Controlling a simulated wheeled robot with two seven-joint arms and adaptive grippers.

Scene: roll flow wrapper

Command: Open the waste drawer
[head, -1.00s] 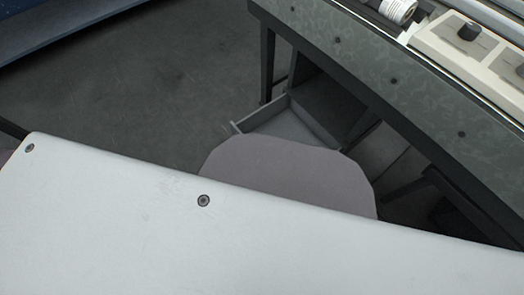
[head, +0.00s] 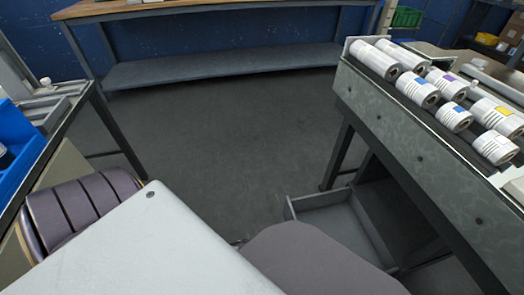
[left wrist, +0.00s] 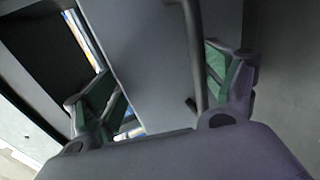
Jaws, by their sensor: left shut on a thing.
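The waste drawer (head: 322,199) is a grey open-topped box under the machine at the right in the head view. It is pulled out, and its empty-looking inside shows. My own body covers its near part. In the left wrist view, a grey panel (left wrist: 143,55) and a dark upright bar (left wrist: 194,45), which looks like the drawer's handle, lie between the green-padded fingers of my left gripper (left wrist: 163,85). The fingers are shut on the handle, though the contact itself is hard to see. My left gripper is hidden in the head view. My right gripper is not in view.
The machine (head: 405,150) stands over the drawer, with several white rolls (head: 418,90) on top. A workbench (head: 215,72) stands at the back. A table with a blue bin (head: 18,150) is at the left. The floor (head: 225,140) between them is clear.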

